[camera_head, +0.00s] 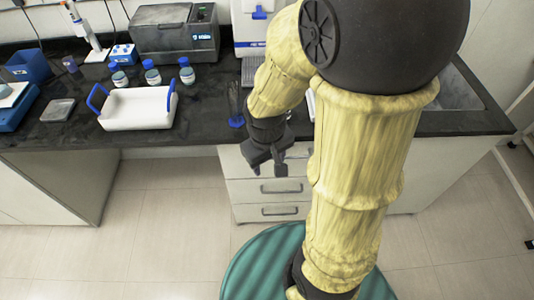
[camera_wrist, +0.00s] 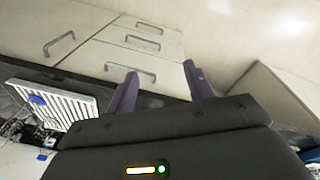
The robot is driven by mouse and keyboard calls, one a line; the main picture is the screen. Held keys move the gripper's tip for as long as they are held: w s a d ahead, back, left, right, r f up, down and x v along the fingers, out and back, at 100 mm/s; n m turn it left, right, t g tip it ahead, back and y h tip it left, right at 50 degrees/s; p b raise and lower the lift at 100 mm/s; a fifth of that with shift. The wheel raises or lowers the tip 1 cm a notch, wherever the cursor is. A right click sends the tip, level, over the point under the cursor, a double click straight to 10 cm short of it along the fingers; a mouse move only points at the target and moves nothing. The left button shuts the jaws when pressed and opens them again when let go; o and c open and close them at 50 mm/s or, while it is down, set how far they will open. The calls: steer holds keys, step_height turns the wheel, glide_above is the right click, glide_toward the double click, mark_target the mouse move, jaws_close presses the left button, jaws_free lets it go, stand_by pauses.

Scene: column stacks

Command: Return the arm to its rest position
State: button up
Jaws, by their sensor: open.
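My gripper (camera_head: 268,166) hangs at the end of my bent yellow arm, in front of the counter's edge and the drawer cabinet (camera_head: 262,190). In the wrist view, the two dark fingers of my gripper (camera_wrist: 161,78) stand apart with nothing between them. The drawer fronts with their grey handles (camera_wrist: 130,72) show beyond the fingertips. My arm hides part of the counter and the cabinet in the head view.
The dark counter (camera_head: 205,115) carries a white tray with blue handles (camera_head: 138,108), several blue-capped bottles (camera_head: 187,72), a grey machine (camera_head: 172,40) and a white device (camera_head: 258,25). A pale slotted plate (camera_wrist: 55,105) shows in the wrist view. The tiled floor (camera_head: 165,220) is clear at left.

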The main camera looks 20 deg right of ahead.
steer(key=shift+w+a+r+m+t+y, duration=0.1)
steer(key=shift+r+m+t+y, duration=0.1)
steer(key=shift+r+m+t, duration=0.25)
steer(key=shift+w+a+r+m+t+y, duration=0.1)
steer(key=shift+r+m+t+y, duration=0.15)
steer(key=shift+r+m, duration=0.35)
steer(key=shift+f, duration=0.1)
stand_by(0.3)
